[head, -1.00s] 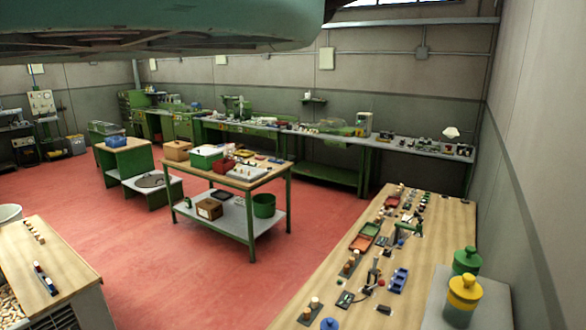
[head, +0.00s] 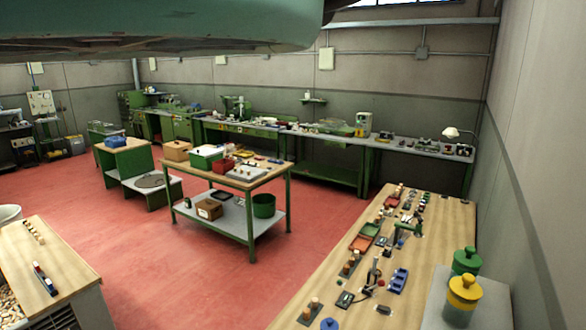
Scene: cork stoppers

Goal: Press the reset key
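I cannot make out a reset key in the head view; the devices are too small to read. Several small devices stand on the long wooden bench (head: 313,292) at the right. A grey bench with several small machines (head: 420,147) runs along the back wall. My gripper is not in view.
A green-legged work table (head: 262,181) with boxes stands mid-room. A wooden-topped bin (head: 70,268) is at the front left. Yellow (head: 463,294) and green (head: 466,262) lidded jars stand on a surface at the right. The red floor (head: 190,270) is clear between the benches.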

